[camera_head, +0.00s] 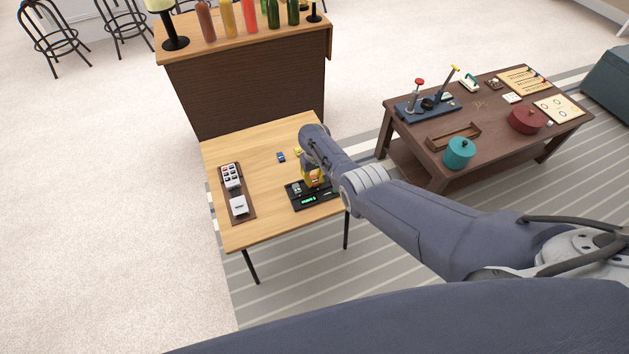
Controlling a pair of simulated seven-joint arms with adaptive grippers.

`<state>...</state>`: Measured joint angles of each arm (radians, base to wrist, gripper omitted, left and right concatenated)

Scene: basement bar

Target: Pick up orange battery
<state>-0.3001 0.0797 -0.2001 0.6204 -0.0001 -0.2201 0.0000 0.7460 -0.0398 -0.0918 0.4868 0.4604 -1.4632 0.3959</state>
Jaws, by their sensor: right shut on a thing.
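My right arm comes in from the right, and its gripper (313,183) points down over the wooden table (262,205). The gripper is small in this view and partly hidden by my wrist. It is shut on the orange battery (311,175), which shows as an orange-yellow patch by the fingers. Just below is a black charger-like device (324,196) with a green display. I cannot tell whether the battery touches it. A small blue battery-like item (281,157) and a yellow one (298,150) lie farther back. My left gripper is not in view.
A brown tray (236,189) with a white remote-like item (231,174) and a white block (238,204) lies on the table's left. A bar counter (245,85) with bottles stands behind. A dark coffee table (480,125) with several items is at the right.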

